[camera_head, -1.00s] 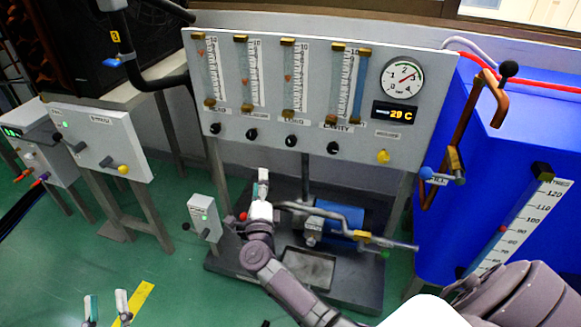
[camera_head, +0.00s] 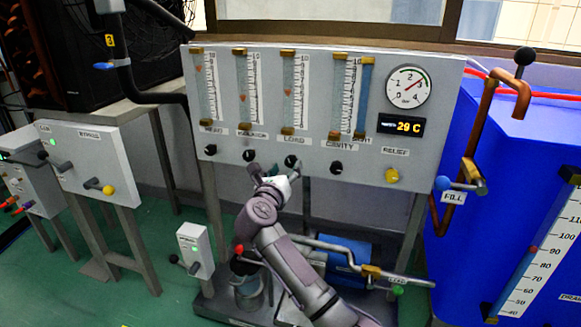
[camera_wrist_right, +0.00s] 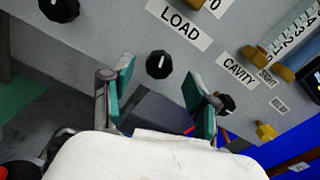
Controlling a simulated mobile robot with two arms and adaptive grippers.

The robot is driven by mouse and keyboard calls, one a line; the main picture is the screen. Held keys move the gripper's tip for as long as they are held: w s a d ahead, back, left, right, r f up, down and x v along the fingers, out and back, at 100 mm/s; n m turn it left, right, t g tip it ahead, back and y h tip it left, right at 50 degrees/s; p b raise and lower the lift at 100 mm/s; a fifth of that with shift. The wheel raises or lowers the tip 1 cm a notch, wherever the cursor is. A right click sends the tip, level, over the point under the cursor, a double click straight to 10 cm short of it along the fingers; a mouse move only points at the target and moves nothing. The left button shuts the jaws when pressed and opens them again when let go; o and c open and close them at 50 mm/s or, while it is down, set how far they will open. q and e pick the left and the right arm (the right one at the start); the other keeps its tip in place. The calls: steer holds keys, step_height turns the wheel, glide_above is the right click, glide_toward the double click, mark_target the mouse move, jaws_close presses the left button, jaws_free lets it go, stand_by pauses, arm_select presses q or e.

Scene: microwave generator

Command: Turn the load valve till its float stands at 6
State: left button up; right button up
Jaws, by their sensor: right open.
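The load valve is a black knob (camera_head: 292,161) under the LOAD label on the grey panel; it also shows in the right wrist view (camera_wrist_right: 159,64). Above it stands the load flow tube (camera_head: 295,90) with a small red float (camera_head: 288,91) around mid-height; its exact reading is too small to tell. My right gripper (camera_head: 275,173) is open just below and left of the knob. In the right wrist view its teal-padded fingers (camera_wrist_right: 160,86) stand apart on either side of the knob's line, with the knob ahead of them and nothing held. My left gripper is out of view.
Similar black knobs flank it: one to the left (camera_head: 249,155) and the cavity knob (camera_head: 336,167) to the right. A yellow relief knob (camera_head: 392,175) is farther right. The pump pipe (camera_head: 330,252) runs below, and a blue tank (camera_head: 520,150) stands at right.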

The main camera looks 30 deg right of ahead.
mark_target(290, 162)
steer(key=b+x, duration=0.1)
steer(key=x, duration=0.3)
steer(key=shift+w+d, duration=0.25)
steer(key=shift+d, duration=0.05)
jaws_close()
steer(key=shift+r+n+p, duration=0.25)
steer(key=shift+n+p, duration=0.05)
steer(key=shift+p, duration=0.6)
steer(key=shift+f+n+p, duration=0.1)
steer(key=shift+n+p, duration=0.2)
steer(key=shift+p, duration=0.5)
steer(key=shift+f, duration=0.2)
